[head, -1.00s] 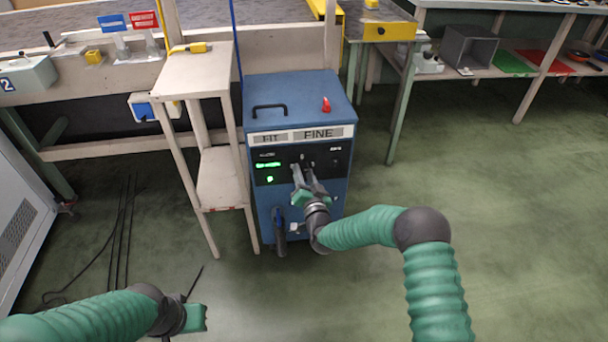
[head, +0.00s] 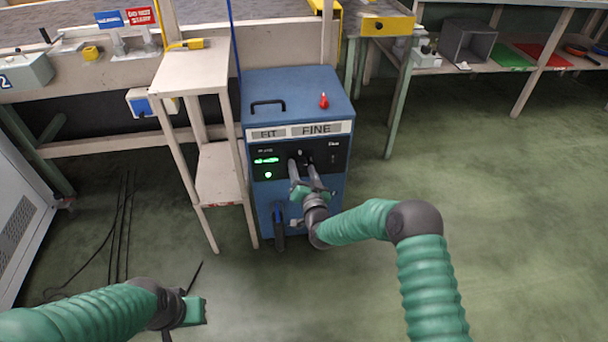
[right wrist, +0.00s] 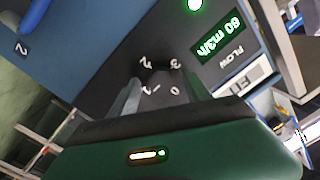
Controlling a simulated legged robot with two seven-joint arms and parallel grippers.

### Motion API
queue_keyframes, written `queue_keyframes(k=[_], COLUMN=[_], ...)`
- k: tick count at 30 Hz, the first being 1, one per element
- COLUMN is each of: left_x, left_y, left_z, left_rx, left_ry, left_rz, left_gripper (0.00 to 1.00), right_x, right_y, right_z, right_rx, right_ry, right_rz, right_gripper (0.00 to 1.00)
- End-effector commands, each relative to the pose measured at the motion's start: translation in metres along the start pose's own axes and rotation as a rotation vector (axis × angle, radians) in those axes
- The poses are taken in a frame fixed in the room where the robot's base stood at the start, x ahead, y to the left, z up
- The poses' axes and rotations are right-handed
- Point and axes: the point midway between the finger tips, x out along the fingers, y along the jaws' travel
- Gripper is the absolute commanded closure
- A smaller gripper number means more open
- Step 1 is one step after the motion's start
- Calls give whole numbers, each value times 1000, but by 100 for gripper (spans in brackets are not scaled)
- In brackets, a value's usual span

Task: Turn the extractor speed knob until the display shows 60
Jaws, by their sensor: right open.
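The blue extractor (head: 290,85) stands on the floor at centre, with a black control panel on its front. Its small green-lit display (head: 266,160) is too small to read in the head view. In the right wrist view the display (right wrist: 219,36) is tilted and shows 60 or 80 m3/h; the first digit is unclear. My right gripper (head: 302,165) is open at the panel. In the right wrist view its fingers reach either side of the dark knob (right wrist: 157,82), whose dial numbers show around it. Finger contact is unclear. My left gripper (head: 194,311) is low at left, away from the extractor.
A narrow wooden stand (head: 196,75) is close to the extractor's left side. The extractor top has a black handle (head: 268,105) and a red knob-like part (head: 323,101). Black cables (head: 124,225) lie on the floor at left. Floor to the right is clear.

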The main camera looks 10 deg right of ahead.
Motion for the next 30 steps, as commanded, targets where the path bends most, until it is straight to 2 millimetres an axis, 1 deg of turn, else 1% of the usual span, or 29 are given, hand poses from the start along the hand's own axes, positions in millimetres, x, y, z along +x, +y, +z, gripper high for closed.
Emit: queue_keyframes(k=[2, 5, 8, 12, 15, 18, 21, 24, 30], left_x=[-5, -17, -31, -48, -57, -64, -67, -68, -67], left_y=[0, 0, 0, 0, 0, 0, 0, 0, 0], left_z=[-1, -4, -7, -11, -14, -15, -16, -16, -16], left_rx=[0, 0, 0, 0, 0, 0, 0, 0, 0], left_ry=[0, 0, 0, 0, 0, 0, 0, 0, 0], left_rz=[0, 0, 0, 0, 0, 0, 0, 0, 0], left_gripper=[100, 100, 100, 100, 100, 100, 100, 100, 100], right_x=[-6, -24, -51, -94, -122, -145, -160, -166, -168], right_y=[-1, -3, -3, -3, -2, -1, 0, 1, 1], right_z=[-2, -4, -5, -4, -3, -2, 0, 1, 2], right_rx=[0, -1, -1, 0, 0, 0, 0, 0, 0], right_ry=[-2, -5, -6, -7, -7, -6, -5, -3, -2], right_rz=[0, 1, 2, 3, 2, 3, 2, 1, 1], right_gripper=[43, 43, 43, 43, 43, 43, 43, 43, 43])
